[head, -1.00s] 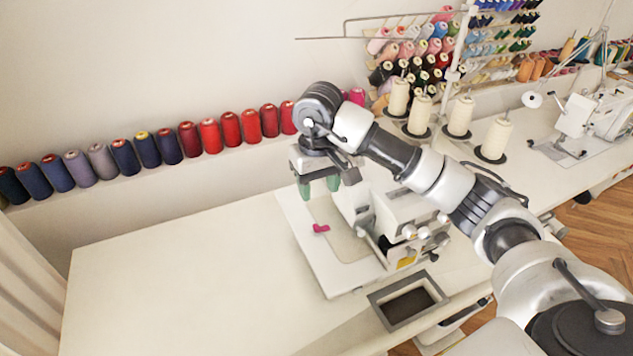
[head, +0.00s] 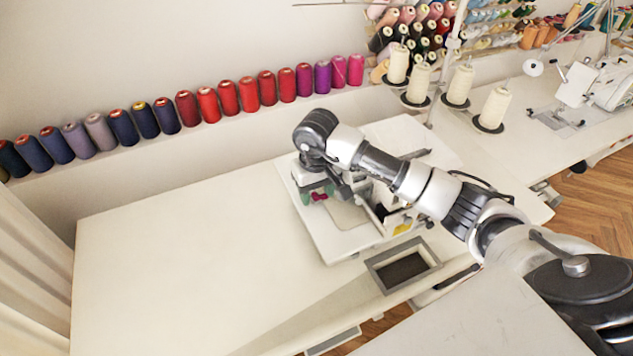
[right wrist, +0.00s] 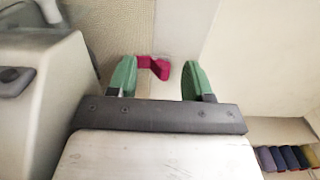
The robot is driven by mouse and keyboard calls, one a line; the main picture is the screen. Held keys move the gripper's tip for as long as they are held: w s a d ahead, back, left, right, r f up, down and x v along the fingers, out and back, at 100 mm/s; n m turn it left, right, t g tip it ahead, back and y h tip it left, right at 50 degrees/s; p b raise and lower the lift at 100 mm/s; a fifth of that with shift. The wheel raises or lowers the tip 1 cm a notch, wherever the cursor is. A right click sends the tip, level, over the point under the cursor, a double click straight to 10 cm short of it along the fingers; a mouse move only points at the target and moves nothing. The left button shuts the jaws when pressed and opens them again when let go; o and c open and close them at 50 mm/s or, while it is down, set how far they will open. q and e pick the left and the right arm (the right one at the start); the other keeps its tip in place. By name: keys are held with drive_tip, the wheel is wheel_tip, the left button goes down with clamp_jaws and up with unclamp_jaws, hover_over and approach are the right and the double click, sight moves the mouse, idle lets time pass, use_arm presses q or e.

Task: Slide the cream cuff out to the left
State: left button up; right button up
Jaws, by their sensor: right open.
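The cream cuff (head: 345,214) appears as a pale rounded patch lying flat on the white sewing machine bed (head: 325,241); the arm hides part of it. It seems to be the beige textured surface (right wrist: 112,28) in the right wrist view. A magenta tab (head: 319,196) sits at its left edge, and also shows in the right wrist view (right wrist: 156,66). My right gripper (head: 317,193) has green fingers and is open above the bed, at the tab. In the wrist view, the tab shows between the fingers (right wrist: 160,76), nearer the left one. My left gripper is not in view.
The sewing machine body (right wrist: 40,95) stands close beside the gripper. A grey-framed opening (head: 402,268) is in front of the machine. Cream thread cones (head: 494,108) stand behind right. Coloured spools (head: 208,105) line the wall ledge. The table's left part (head: 190,265) is clear.

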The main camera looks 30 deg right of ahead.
sight(298, 207)
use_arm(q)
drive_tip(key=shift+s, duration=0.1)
use_arm(e)
clamp_jaws()
idle(0.3)
drive_tip(key=shift+a, duration=0.75)
drive_tip(key=shift+w+a+b, duration=0.15)
drive_tip(key=shift+a+b, duration=0.3)
drive_tip(key=shift+a, duration=1.1)
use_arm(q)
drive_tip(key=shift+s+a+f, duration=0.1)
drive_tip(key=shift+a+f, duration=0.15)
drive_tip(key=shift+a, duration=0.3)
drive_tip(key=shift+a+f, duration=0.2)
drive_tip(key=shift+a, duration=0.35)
use_arm(e)
drive_tip(key=shift+c, duration=0.2)
unclamp_jaws()
